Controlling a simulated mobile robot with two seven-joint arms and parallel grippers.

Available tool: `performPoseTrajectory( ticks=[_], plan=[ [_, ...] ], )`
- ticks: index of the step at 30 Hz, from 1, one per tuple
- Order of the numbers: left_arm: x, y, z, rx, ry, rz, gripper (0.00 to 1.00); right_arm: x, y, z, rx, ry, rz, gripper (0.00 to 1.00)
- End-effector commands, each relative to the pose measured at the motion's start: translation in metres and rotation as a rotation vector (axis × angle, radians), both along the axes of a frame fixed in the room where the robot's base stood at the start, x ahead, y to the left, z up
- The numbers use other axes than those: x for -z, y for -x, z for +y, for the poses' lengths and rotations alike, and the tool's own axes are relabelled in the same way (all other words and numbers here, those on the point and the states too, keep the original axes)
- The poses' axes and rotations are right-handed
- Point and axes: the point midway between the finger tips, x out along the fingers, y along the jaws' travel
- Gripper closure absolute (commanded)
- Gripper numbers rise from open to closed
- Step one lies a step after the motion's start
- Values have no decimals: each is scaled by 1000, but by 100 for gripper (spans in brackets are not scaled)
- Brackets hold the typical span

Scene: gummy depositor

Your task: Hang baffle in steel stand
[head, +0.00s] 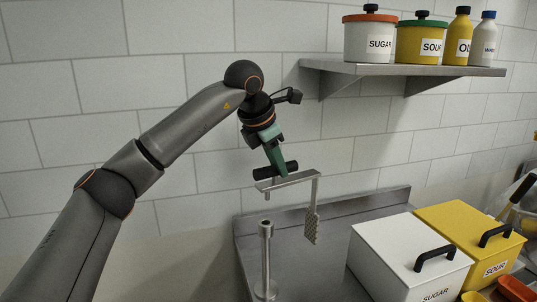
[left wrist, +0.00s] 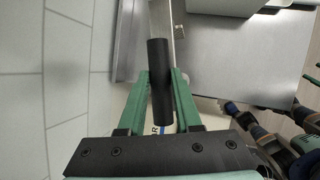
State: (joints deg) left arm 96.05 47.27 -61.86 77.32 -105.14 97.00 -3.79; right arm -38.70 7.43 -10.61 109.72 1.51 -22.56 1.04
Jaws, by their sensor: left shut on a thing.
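My left gripper (head: 277,160) has green fingers and is shut on the black handle of the baffle. The baffle (head: 311,228) has a flat metal bar, a short peg pointing down at the bar's left end, and a rod with a perforated plate hanging at the right end. It is held in the air. The black handle (left wrist: 160,80) shows between the fingers in the left wrist view. The steel stand (head: 266,262) is an upright post on the counter, below the peg and apart from it.
A white SUGAR bin (head: 385,268) and a yellow SOUR bin (head: 455,222) with black handles stand right of the stand. A metal wall shelf (head: 405,72) with pots and bottles is above right. The steel counter (head: 330,262) has a raised back edge against the tiled wall.

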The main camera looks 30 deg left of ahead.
Motion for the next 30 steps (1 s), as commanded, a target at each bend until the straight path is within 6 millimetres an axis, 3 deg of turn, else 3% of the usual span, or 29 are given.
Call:
performPoseTrajectory(
  ticks=[16,30],
  plan=[
    [-6,-1,5,-39,4,-15,100,-1,3,-1,0,2,6,23],
    [40,-1,5,-39,3,-12,100,30,3,-1,0,3,7,23]
  ],
)
